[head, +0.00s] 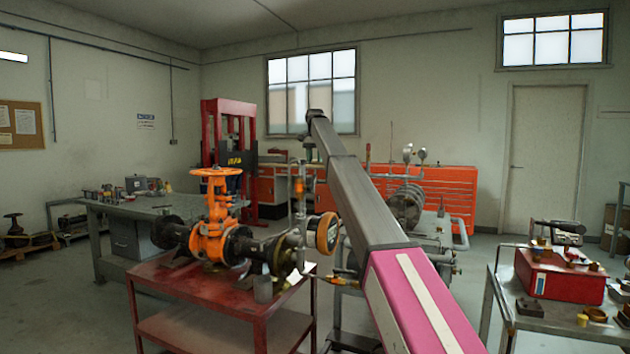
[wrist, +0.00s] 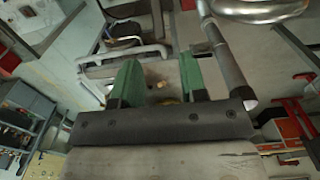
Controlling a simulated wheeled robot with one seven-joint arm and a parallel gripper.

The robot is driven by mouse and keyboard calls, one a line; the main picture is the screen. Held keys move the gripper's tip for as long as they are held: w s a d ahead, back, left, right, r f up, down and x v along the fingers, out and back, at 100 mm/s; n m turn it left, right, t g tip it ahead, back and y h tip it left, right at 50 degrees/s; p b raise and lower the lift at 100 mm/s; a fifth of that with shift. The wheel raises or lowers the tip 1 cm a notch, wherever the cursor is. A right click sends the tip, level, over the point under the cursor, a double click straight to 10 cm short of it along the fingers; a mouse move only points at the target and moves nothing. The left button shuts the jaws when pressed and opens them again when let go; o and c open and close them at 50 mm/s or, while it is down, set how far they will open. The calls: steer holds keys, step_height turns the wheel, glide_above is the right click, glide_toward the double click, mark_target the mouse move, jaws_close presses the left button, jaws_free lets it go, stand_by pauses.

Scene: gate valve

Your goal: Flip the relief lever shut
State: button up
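The orange gate valve (head: 217,222) with its handwheel stands upright on a red cart (head: 215,290) in the head view. Dark flanged pipe (head: 283,254) and a round gauge (head: 327,233) are to its right. I cannot tell for sure which part is the relief lever; a small orange-yellow piece (head: 346,272) shows low beside the gauge, partly by my arm. In the wrist view my gripper (wrist: 158,72) has two green fingers spread apart, with no held object visible between them. My gripper cannot be made out in the head view, where my arm rises across the middle.
In the wrist view a grey pipe (wrist: 225,58) runs close by the right finger, and a pale bent pipe (wrist: 115,56) crosses at the left. A side table (head: 550,318) with a red box (head: 560,276) stands right. A grey workbench (head: 125,210) is behind left.

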mark_target(315, 179)
step_height(315, 179, down, 9)
steer(key=shift+f, duration=0.2)
steer(key=shift+c, duration=0.3)
jaws_close()
